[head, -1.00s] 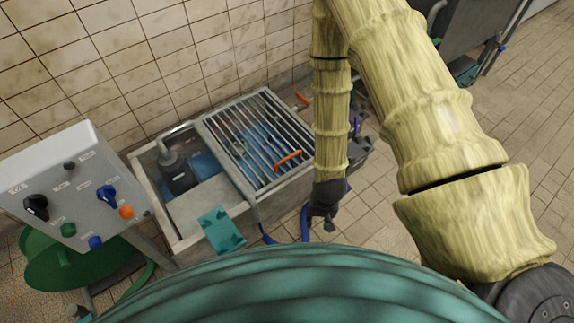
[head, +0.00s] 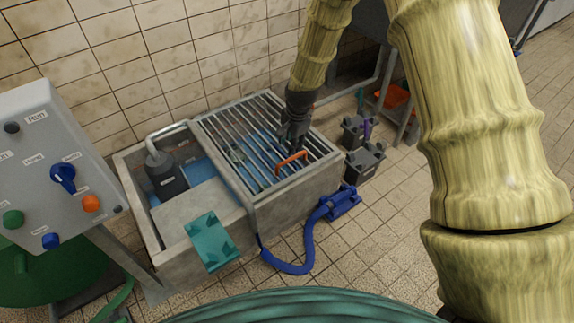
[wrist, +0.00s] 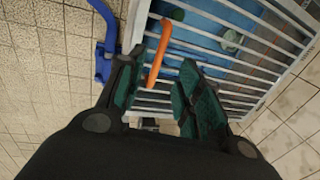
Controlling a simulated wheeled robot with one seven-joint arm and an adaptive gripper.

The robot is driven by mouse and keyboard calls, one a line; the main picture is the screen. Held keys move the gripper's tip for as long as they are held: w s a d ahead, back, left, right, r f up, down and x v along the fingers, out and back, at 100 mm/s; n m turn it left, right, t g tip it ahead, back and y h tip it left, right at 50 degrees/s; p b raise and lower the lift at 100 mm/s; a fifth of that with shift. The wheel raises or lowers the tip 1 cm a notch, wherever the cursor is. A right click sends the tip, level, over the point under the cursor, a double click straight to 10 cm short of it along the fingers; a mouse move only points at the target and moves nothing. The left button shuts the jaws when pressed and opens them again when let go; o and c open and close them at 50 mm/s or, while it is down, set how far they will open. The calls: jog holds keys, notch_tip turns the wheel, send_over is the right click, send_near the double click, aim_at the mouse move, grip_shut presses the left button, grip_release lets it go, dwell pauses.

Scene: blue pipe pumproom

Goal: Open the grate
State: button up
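The grate (head: 236,128) is a frame of metal bars lying over the right part of a concrete basin; blue shows beneath it. It also shows in the wrist view (wrist: 262,58). An orange handle (head: 291,162) sits on the grate near its front right side. My gripper (head: 292,142) is above the grate, close to the handle. In the wrist view my gripper (wrist: 160,88) is open, and the orange handle (wrist: 158,55) lies between and beyond its green-padded fingers. I cannot tell whether a finger touches it.
A grey control panel (head: 50,170) stands at the left. A dark pump (head: 165,175) sits in the basin's open left part, and a teal bracket (head: 212,242) hangs on its front. A blue hose (head: 290,268) and dark boxes (head: 364,160) are on the floor at right.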

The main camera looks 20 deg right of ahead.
aim_at(286, 161)
jog(key=f+b, duration=0.1)
jog(key=f, duration=0.2)
jog(key=w+f+b, duration=0.1)
jog(key=f, duration=0.3)
jog(key=w+f+b, duration=0.1)
jog(key=f, duration=0.2)
jog(key=shift+w+a+f, duration=0.1)
jog(key=shift+a+f, duration=0.1)
jog(key=shift+a, duration=0.2)
grip_shut()
